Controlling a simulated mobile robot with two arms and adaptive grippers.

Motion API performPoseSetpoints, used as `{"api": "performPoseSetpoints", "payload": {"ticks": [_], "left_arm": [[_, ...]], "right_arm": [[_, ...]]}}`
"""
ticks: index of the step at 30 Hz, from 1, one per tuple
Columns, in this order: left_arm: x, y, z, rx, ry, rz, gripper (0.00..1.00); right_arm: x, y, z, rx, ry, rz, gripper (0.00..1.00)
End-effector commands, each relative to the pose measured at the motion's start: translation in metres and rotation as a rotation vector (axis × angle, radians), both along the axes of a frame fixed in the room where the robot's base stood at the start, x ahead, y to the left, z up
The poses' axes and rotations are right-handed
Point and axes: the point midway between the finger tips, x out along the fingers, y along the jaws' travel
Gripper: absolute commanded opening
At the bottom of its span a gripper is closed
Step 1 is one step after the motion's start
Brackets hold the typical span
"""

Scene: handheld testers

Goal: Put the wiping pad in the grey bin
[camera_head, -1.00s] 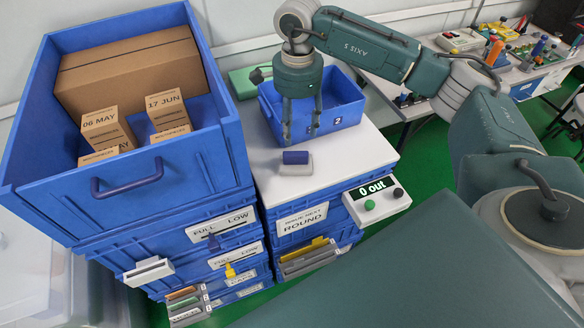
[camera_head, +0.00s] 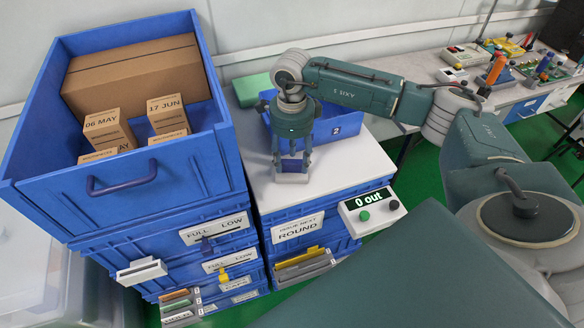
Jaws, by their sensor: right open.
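The wiping pad (camera_head: 291,178), a small block with a dark blue top and a pale lower part, lies on the white top of the blue drawer stack. My right gripper (camera_head: 291,167) points down over it, open, with its fingers at either side of the pad. The gripper partly hides the pad, and I cannot tell whether the fingers touch it. I see no bin that is clearly grey. My left gripper is not in view.
A blue bin (camera_head: 338,130) marked 2 stands just behind my right gripper. A large blue crate (camera_head: 150,180) with cartons rises to the left. A control box (camera_head: 372,207) reading "0 out" sits at the front right. The white top (camera_head: 345,165) has bare room to the right.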

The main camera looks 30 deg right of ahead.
Motion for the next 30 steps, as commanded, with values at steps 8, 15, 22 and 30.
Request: {"api": "performPoseSetpoints", "payload": {"ticks": [8, 15, 22, 30], "left_arm": [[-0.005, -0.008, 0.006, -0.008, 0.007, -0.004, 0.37], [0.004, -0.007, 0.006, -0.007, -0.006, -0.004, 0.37], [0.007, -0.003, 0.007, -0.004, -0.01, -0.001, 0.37], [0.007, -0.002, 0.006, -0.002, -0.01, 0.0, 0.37]], "right_arm": [[0.0, 0.001, -0.024, 0.002, -0.001, 0.001, 0.49], [0.0, 0.0, -0.024, 0.0, -0.001, 0.001, 0.35], [0.0, 0.0, -0.024, 0.0, -0.001, 0.001, 0.0], [0.001, 0.0, -0.022, 0.0, -0.003, 0.0, 0.0]]}}
